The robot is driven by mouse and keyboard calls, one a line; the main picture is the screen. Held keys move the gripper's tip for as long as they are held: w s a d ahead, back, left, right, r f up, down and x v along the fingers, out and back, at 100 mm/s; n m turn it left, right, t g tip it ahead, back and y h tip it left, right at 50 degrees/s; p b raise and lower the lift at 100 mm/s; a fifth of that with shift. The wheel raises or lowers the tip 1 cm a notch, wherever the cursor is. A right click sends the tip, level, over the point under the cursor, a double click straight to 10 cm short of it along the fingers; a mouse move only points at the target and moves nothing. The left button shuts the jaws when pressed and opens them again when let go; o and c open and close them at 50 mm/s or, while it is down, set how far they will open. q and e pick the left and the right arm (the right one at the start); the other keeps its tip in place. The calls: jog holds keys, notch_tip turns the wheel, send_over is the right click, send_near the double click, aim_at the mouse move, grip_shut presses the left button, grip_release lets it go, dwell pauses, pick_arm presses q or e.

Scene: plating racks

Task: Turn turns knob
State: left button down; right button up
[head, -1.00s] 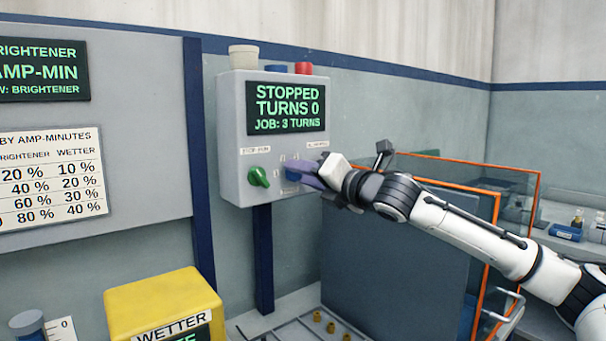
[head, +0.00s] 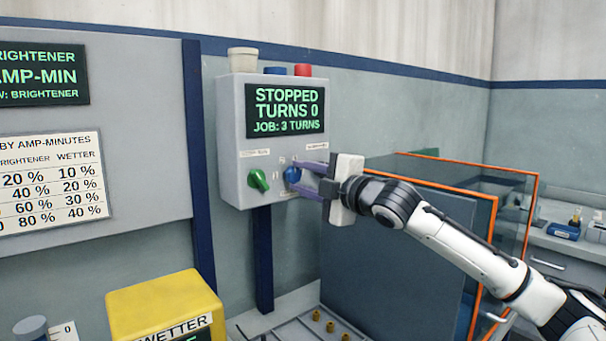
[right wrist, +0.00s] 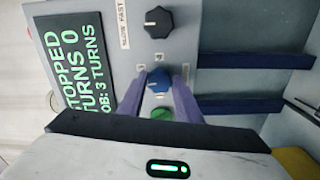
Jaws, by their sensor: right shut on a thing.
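The blue turns knob (head: 292,174) is on the front of the grey control box (head: 232,150), right of the green knob (head: 258,180). My right gripper (head: 297,176) has its purple fingers above and below the blue knob and is shut on it. In the right wrist view the blue knob (right wrist: 158,78) sits between the two fingertips, with the green knob (right wrist: 162,113) behind. The box's display (head: 286,108) reads STOPPED, TURNS 0, JOB: 3 TURNS. My left gripper is not in view.
A black knob (right wrist: 158,22) labelled SLOW FAST shows in the right wrist view. An orange-edged clear panel (head: 480,215) stands behind my right arm. A yellow WETTER box (head: 160,300) is below left. A wall chart (head: 50,175) hangs at the left.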

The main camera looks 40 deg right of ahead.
jog(key=m+p, duration=0.1)
jog(key=m, duration=0.2)
jog(key=shift+m, duration=0.3)
jog(key=shift+a+f+m+p, duration=0.1)
jog(key=shift+m+p, duration=0.8)
jog(key=shift+m, duration=0.8)
jog(key=o, duration=1)
jog(key=shift+o, duration=0.2)
jog(key=shift+s, duration=0.1)
jog(key=shift+s+f, duration=0.15)
jog(key=shift+s, duration=0.15)
jog(key=s+a+b, duration=0.1)
jog(key=s+b, duration=0.2)
jog(key=s, duration=0.6)
jog(key=shift+s, duration=0.25)
